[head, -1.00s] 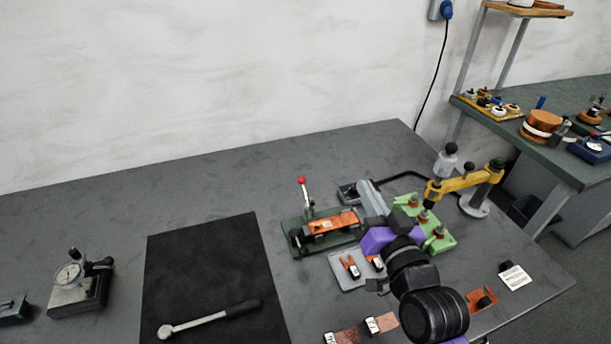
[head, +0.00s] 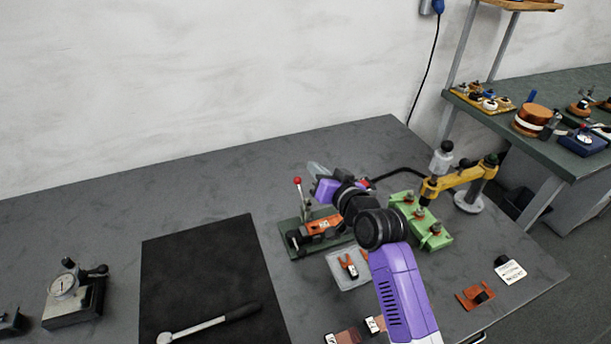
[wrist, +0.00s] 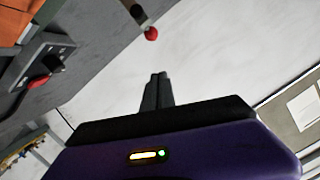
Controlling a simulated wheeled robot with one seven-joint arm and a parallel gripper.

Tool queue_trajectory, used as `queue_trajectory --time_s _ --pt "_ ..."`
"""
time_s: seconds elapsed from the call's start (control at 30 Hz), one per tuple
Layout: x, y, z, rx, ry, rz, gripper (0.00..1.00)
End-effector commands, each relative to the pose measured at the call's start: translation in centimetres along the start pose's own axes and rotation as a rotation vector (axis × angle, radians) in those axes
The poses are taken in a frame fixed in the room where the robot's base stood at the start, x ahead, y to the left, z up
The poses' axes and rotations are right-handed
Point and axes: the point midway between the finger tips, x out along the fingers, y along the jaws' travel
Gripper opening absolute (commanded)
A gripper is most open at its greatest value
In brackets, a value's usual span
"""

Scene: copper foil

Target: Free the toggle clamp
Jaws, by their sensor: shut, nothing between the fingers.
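The toggle clamp (head: 298,204) stands on a dark green base on the bench, with its red-ball-tipped lever upright. An orange block (head: 320,227) lies across the base at the clamp; the contact between them is too small to make out. My gripper (head: 314,168) is just right of the red ball and above the base, apart from the lever. In the wrist view my gripper's fingers (wrist: 157,90) are together with nothing between them. The clamp's red ball (wrist: 151,33) and part of its lever show beyond the tips. My arm hides part of the area right of the clamp.
A tray (head: 345,278) with an orange-handled item sits in front of the clamp. A green fixture (head: 432,236) and a yellow jointed arm (head: 460,180) stand at right. A black mat (head: 200,270) with a wrench (head: 215,322) lies at left.

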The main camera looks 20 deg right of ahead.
Motion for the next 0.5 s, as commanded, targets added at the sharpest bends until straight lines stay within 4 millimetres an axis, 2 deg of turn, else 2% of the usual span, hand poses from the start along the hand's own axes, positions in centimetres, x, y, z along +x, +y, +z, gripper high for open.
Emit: queue_trajectory --time_s 0.13,0.2,0.3,0.5 --pt "2.5 -0.1 -0.2 0.0 0.0 -0.001 0.0" --pt "2.7 -0.1 1.3 0.001 -0.004 0.0 0.0" --pt "3.0 -0.1 2.5 0.0 -0.002 0.0 0.0" --pt "3.2 0.0 3.7 0.0 0.001 0.001 0.0"
